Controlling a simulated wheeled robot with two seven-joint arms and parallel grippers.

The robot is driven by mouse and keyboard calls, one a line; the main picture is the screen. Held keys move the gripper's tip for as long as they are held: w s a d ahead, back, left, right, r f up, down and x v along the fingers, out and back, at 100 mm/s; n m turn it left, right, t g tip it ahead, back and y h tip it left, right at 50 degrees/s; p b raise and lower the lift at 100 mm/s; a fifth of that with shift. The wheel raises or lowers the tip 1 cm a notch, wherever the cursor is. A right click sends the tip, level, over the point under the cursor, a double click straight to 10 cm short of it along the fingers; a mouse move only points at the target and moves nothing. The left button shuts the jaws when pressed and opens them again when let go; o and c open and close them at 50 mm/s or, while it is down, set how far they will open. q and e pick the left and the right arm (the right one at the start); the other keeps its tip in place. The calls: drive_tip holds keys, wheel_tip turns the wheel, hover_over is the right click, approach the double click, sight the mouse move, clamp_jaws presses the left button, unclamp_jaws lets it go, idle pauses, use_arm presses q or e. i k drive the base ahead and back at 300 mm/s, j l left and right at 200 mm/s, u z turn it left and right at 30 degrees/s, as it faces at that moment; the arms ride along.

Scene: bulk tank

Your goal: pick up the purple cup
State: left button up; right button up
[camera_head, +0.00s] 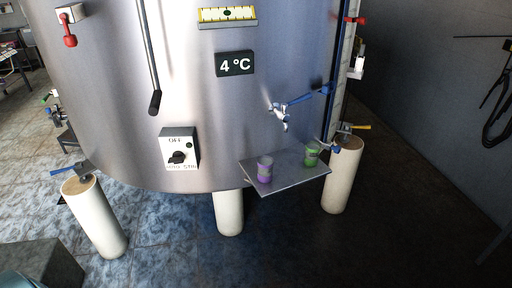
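The purple cup (265,170) stands upright on the left part of a small metal shelf (290,180) fixed to the front of the tank. It is pale at the top and purple lower down. A green cup (312,153) stands on the same shelf, to the right and a little farther back. The two cups are apart. A tap (281,117) with a blue lever sticks out of the tank above the shelf. Neither of my grippers shows in the head view.
The big steel tank (110,110) stands on thick pale legs (95,217). A switch box (179,148), a 4 °C display (235,64) and a hanging black-ended rod (154,102) are on its front. A grey box-like shape (45,262) is at lower left. The floor before the shelf looks clear.

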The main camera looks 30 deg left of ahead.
sight(265, 163)
drive_tip(key=i+u, duration=0.25)
drive_tip(key=i, duration=0.15)
drive_tip(key=i+l+u, duration=0.2)
drive_tip(key=i, duration=0.2)
drive_tip(key=i+l+u, duration=0.25)
drive_tip(key=i+j, duration=0.05)
drive_tip(key=i, duration=0.05)
